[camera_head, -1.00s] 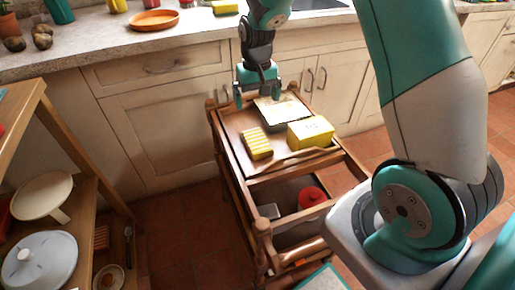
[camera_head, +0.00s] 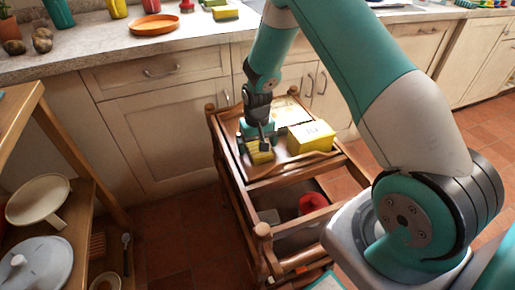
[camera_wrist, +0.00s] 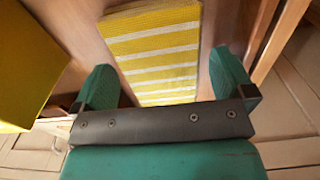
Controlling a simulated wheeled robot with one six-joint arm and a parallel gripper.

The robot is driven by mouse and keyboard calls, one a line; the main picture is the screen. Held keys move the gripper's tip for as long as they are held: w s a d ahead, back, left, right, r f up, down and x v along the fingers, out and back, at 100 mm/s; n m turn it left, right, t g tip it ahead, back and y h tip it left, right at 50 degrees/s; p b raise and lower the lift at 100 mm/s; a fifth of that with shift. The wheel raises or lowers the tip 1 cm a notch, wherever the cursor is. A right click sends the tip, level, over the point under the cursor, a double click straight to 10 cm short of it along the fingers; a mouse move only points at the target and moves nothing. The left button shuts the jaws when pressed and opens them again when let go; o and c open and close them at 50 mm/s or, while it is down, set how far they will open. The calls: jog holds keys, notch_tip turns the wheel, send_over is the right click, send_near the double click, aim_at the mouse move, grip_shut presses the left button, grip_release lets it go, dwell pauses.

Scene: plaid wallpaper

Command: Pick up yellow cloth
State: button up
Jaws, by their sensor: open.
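The yellow cloth (camera_head: 261,157) with white stripes lies folded flat on the top of the wooden trolley, partly hidden by my gripper in the head view. It also shows in the wrist view (camera_wrist: 155,50), its striped length running between my fingers. My gripper (camera_head: 257,143) is right over the cloth and open. In the wrist view my gripper (camera_wrist: 165,85) has one teal finger on each side of the cloth's near part. I cannot tell whether the fingertips touch the trolley top.
A yellow box (camera_head: 311,138) stands close beside the cloth on the trolley (camera_head: 232,150), also large in the wrist view (camera_wrist: 28,60). A pale open book or sheet (camera_head: 285,108) lies behind. A red item (camera_head: 313,203) sits in the lower compartment.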

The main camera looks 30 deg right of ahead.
aim_at(257, 144)
jog(key=shift+f, duration=0.35)
jog(key=c, duration=1)
notch_tip(257, 144, up, 20)
jog(key=shift+r+p, duration=0.1)
jog(key=shift+p, duration=1)
